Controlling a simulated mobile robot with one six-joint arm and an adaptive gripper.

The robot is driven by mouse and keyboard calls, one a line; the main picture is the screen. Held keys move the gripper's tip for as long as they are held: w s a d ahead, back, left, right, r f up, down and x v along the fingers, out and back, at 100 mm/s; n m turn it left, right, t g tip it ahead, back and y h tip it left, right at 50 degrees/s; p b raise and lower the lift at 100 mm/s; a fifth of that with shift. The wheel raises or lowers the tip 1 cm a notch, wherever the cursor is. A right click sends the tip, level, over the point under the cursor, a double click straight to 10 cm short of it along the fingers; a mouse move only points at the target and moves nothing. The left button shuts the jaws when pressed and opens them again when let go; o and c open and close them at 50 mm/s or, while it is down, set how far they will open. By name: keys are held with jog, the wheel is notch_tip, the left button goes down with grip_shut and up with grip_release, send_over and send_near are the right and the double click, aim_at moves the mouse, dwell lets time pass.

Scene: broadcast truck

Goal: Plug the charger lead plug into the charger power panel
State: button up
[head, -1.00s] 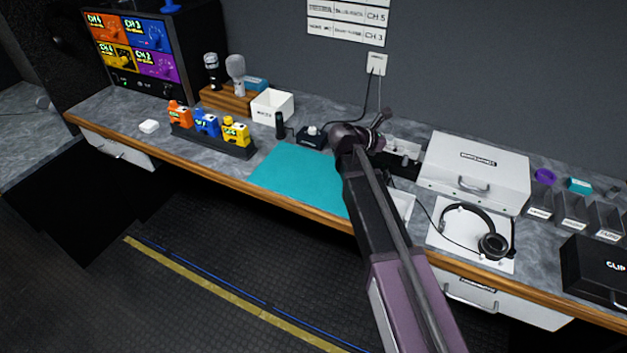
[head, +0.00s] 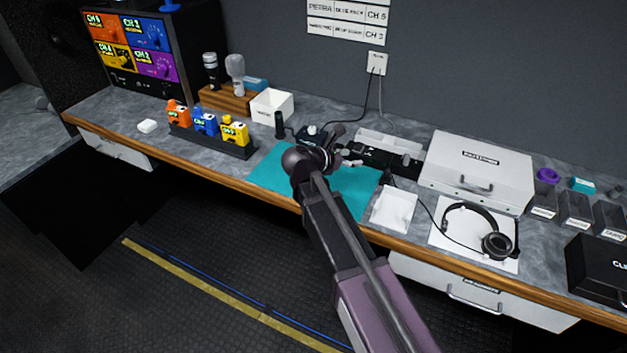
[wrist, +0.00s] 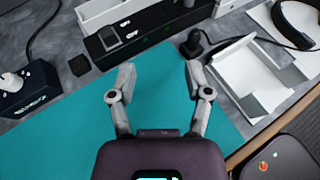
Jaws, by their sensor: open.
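My gripper (wrist: 160,78) is open and empty over the teal mat (wrist: 60,140). In the head view, my gripper (head: 346,158) is at the mat's back right, beside a long black panel (head: 376,157), which I take for the charger power panel. In the wrist view, this panel (wrist: 150,38) has a square socket, white marks and green lights, ahead of the fingertips. A black plug-like piece with a cord (wrist: 193,43), possibly the charger lead plug, stands just beyond the right fingertip. It also shows in the head view (head: 387,177). Its cord runs right, towards the headphones.
A white tray (head: 394,208), headphones (head: 480,230) and a white case (head: 477,170) stand to the right. A black box with a white knob (wrist: 28,90) and a small dark block (wrist: 80,65) lie left of the panel. Cords hang from a wall plate (head: 376,63).

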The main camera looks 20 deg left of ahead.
jog(key=s+a, duration=0.2)
jog(key=s, duration=0.1)
jog(key=s+a+f+n+y+b, duration=0.1)
jog(key=s+a, duration=0.1)
jog(key=s, duration=0.1)
jog(key=s+a+f+n+y, duration=0.1)
jog(key=s+a, duration=0.2)
jog(key=shift+s+t+b, duration=0.4)
jog(key=shift+s, duration=0.1)
dwell(0.8)
